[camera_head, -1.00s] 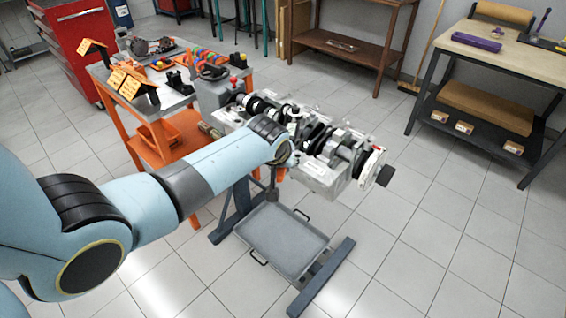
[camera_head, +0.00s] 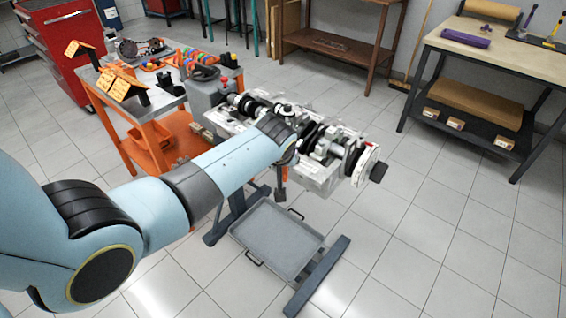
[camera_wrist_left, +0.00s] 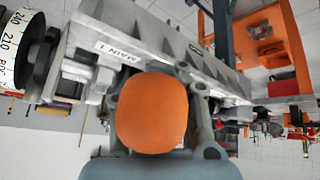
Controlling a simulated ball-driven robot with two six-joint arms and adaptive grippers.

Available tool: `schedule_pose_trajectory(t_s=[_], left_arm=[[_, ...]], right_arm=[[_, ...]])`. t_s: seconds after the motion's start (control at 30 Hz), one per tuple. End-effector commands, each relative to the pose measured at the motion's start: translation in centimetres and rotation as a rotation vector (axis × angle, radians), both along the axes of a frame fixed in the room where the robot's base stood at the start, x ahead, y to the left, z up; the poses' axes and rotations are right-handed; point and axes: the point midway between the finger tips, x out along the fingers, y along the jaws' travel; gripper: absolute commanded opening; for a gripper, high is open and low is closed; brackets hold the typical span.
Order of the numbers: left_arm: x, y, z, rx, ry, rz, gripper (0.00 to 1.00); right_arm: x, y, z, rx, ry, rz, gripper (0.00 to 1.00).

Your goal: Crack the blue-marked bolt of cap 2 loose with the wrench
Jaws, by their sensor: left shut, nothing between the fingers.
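The engine block (camera_head: 318,180) is on a stand, with its crankshaft and caps along the top. In the left wrist view, its grey side (camera_wrist_left: 165,50) carries a "MAIN 1" label. My left gripper (camera_wrist_left: 160,72) is shut close to this side; I cannot tell if it touches. In the head view my left arm hides part of the block. I cannot make out cap 2, its blue-marked bolt or the wrench. My right gripper is out of view.
A grey tray (camera_head: 278,240) lies low by the stand's foot. An orange-framed cart (camera_head: 150,135) with parts on top stands left of the engine. A workbench (camera_head: 500,58) stands at the right. The floor between engine and workbench is clear.

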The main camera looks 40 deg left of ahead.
Motion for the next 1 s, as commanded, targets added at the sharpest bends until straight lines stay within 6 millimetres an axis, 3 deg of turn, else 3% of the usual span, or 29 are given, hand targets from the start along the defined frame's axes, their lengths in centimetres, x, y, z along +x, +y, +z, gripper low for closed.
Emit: schedule_pose_trajectory(t_s=[1.0], left_arm=[[1.0, -1.3, 0.1, 0.001, -0.002, 0.1, 0.0]], right_arm=[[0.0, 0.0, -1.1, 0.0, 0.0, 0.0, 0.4]])
